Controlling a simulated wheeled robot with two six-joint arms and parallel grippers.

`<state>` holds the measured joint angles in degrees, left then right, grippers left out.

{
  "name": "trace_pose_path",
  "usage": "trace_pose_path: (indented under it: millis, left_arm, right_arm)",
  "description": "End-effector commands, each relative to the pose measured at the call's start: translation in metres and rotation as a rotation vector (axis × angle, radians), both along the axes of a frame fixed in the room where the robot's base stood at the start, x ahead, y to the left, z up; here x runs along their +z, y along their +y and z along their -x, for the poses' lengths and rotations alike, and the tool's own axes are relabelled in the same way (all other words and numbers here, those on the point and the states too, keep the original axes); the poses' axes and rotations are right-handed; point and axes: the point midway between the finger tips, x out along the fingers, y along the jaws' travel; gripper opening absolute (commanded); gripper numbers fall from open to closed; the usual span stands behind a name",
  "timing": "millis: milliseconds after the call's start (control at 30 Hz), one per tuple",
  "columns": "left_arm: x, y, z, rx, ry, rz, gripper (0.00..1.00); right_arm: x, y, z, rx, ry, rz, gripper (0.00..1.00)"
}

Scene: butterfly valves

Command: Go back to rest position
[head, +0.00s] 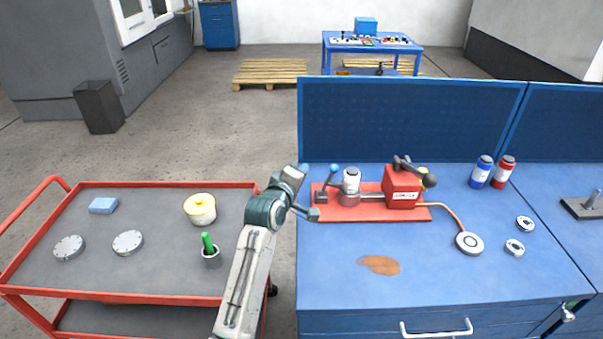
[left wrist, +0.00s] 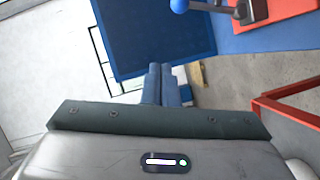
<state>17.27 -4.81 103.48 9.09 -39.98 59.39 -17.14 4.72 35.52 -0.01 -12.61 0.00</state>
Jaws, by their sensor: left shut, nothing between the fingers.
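My left gripper (head: 303,169) is held near the left edge of the blue workbench (head: 330,270), just left of the red valve base. Its two blue-grey fingers (left wrist: 161,84) are together and hold nothing in the left wrist view. The blue knob also shows at the top of the left wrist view (left wrist: 179,5). My right gripper is not in view.
A blue back panel (head: 405,120) rises behind the bench. The bench front has free room around a brown stain (head: 379,265).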

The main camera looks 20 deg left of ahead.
Motion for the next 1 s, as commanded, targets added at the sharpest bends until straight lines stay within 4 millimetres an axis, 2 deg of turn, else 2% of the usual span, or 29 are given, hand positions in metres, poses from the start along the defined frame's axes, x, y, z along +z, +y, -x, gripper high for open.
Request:
trace_pose_path:
  millis: [133,267,367,400,467,500,600,700,800,1000]
  left_arm:
    - [-0.007,0.002,0.006,-0.002,0.016,-0.023,0.00]
    - [-0.045,0.012,0.040,-0.021,0.103,-0.147,0.00]
    - [-0.087,0.024,0.089,-0.062,0.219,-0.314,0.00]
    - [-0.104,0.029,0.112,-0.087,0.271,-0.389,0.00]
    - [-0.126,0.037,0.148,-0.133,0.349,-0.499,0.00]
    - [-0.140,0.042,0.173,-0.166,0.401,-0.570,0.00]
    - [-0.166,0.053,0.235,-0.265,0.523,-0.733,0.00]
    - [-0.180,0.062,0.286,-0.361,0.618,-0.859,0.00]
    - [-0.187,0.068,0.324,-0.441,0.686,-0.947,0.00]
    - [-0.193,0.077,0.383,-0.577,0.785,-1.067,0.00]
  right_arm:
    - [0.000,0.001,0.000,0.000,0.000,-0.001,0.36]
    - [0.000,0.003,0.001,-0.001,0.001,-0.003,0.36]
    - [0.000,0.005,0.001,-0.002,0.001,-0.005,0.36]
    - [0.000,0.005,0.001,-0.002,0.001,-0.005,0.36]
    - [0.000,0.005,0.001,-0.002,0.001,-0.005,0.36]
    - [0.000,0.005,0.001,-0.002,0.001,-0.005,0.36]
    - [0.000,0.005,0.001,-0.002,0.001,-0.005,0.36]
    - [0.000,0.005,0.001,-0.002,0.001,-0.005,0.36]
    - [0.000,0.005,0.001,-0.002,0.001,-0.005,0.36]
    - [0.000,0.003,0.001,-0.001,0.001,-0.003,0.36]
